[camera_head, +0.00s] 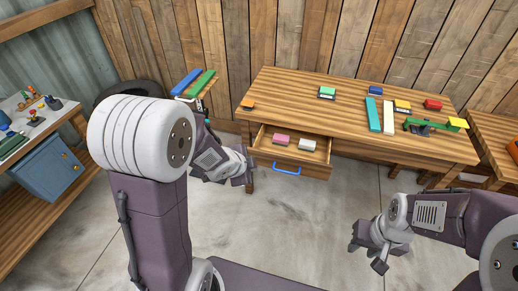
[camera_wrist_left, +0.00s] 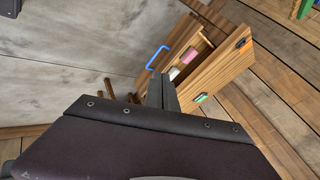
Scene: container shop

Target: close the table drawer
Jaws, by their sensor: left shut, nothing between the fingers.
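The table drawer (camera_head: 303,173) is pulled out under the left part of the wooden table (camera_head: 300,90). Its blue handle (camera_head: 286,169) is on the front. A pink block (camera_head: 281,140) and a white block (camera_head: 307,145) lie inside. My left gripper (camera_head: 246,170) is just left of the drawer in the head view, shut and empty. In the left wrist view its fingers (camera_wrist_left: 162,92) point toward the open drawer, with the handle (camera_wrist_left: 157,57) to their upper left; contact cannot be told. My right gripper (camera_head: 366,258) is right of the drawer, over the floor, with its fingers apart and empty.
Several coloured blocks and a green balance-like item (camera_head: 436,126) are on the tabletop. A blue cabinet (camera_head: 45,168) stands at the left, and a dark tyre (camera_head: 127,90) is by the wall. The floor (camera_head: 300,220) before the drawer is clear.

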